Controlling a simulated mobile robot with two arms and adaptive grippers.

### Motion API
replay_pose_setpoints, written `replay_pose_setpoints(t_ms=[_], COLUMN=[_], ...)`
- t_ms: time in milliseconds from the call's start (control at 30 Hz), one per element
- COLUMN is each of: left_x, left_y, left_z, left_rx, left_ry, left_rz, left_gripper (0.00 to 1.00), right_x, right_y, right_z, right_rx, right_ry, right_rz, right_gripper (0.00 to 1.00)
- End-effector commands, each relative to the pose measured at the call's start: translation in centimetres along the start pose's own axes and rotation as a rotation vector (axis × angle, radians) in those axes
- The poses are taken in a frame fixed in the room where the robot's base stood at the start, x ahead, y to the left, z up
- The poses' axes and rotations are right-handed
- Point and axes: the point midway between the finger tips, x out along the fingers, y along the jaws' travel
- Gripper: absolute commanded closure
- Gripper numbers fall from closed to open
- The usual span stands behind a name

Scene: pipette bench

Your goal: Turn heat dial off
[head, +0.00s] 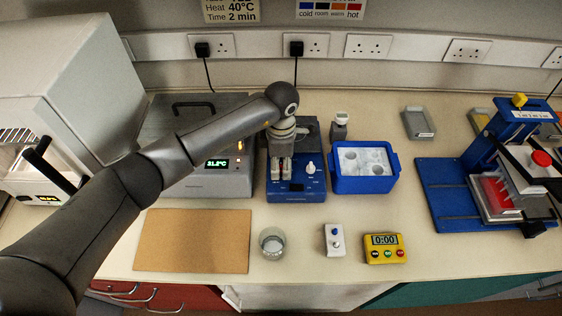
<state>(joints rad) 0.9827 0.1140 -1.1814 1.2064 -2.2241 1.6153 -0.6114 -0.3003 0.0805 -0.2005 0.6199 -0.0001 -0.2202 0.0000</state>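My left arm reaches in from the left across the bench. Its gripper (281,168) points down over the left part of a small blue device (312,187). A white knob (310,168) stands upright on the right part of this device, beside the gripper and apart from it. Something small and reddish shows at the fingertips. The gripper hides what lies under it, so I cannot tell whether it touches or grips a dial there. No dial label is readable. My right gripper is not in view.
A grey heating unit (213,187) with a lit 31.2°C display stands left of the blue device. A blue ice box (364,184) stands to its right. A glass beaker (272,243), a small white switch box (334,239) and a yellow timer (385,248) stand in front.

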Motion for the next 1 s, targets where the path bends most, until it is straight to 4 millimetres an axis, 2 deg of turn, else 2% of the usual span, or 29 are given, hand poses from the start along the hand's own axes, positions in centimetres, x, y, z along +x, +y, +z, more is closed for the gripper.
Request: replay_pose_setpoints(t_ms=[33,300,667,1000], left_x=[0.0,-0.1,0.1,0.4], left_y=[0.0,0.0,0.0,0.1], left_z=[0.0,0.0,0.0,0.0], left_rx=[0.0,0.0,-0.058,-0.307], left_ry=[0.0,-0.001,-0.001,-0.001], left_rz=[0.0,0.0,0.0,0.003], left_gripper=[0.68,1.0,1.0,1.0], right_x=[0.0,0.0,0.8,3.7], right_y=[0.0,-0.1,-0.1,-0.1], right_z=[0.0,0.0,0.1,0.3], right_rx=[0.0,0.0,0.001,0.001], right_ry=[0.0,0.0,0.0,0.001], right_rz=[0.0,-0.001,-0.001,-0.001], right_gripper=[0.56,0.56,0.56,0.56])
